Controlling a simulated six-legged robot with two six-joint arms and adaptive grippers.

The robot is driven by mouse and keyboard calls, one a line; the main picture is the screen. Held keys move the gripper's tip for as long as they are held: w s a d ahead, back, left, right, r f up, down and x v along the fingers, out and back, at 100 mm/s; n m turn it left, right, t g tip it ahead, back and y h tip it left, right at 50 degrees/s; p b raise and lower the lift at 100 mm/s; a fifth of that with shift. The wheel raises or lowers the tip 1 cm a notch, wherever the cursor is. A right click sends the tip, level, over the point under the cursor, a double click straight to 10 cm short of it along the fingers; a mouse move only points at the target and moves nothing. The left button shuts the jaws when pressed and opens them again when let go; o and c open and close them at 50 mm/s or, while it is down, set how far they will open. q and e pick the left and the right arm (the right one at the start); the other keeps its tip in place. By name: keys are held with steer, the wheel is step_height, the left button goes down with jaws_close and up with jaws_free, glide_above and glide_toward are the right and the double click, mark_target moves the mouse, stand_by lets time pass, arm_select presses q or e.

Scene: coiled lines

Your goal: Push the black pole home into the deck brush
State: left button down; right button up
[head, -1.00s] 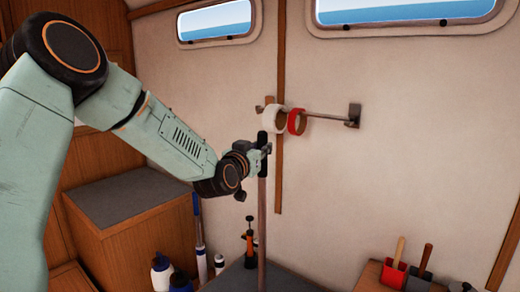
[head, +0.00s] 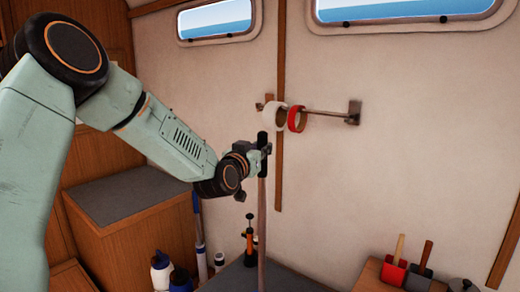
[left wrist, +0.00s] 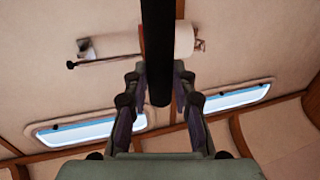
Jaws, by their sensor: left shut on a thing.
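The pole has a black upper part (head: 262,139) and a thin brownish shaft (head: 261,215) below it. It stands about upright in the middle of the head view, and its lower end runs out of the picture. My left gripper (head: 261,149) is shut on the pole at the black upper part. In the left wrist view the black pole (left wrist: 157,45) lies between the fingers of my left gripper (left wrist: 157,78). The deck brush does not show in either view. My right gripper is not in view.
A grey-topped box (head: 125,195) and several bottles stand left. A low grey top (head: 235,277) is below. Red and grey holders (head: 394,274) stand right.

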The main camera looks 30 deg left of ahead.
arm_select(q)
steer(key=shift+f+b, duration=0.95)
steer(key=shift+f, duration=0.35)
stand_by(0.4)
steer(key=c, duration=1)
jaws_free()
steer(key=s, duration=0.4)
steer(key=s+d, duration=0.1)
steer(key=s, duration=0.3)
steer(key=s+d, duration=0.1)
steer(key=s, duration=0.2)
steer(key=shift+s+d, duration=0.1)
steer(key=shift+s, duration=0.3)
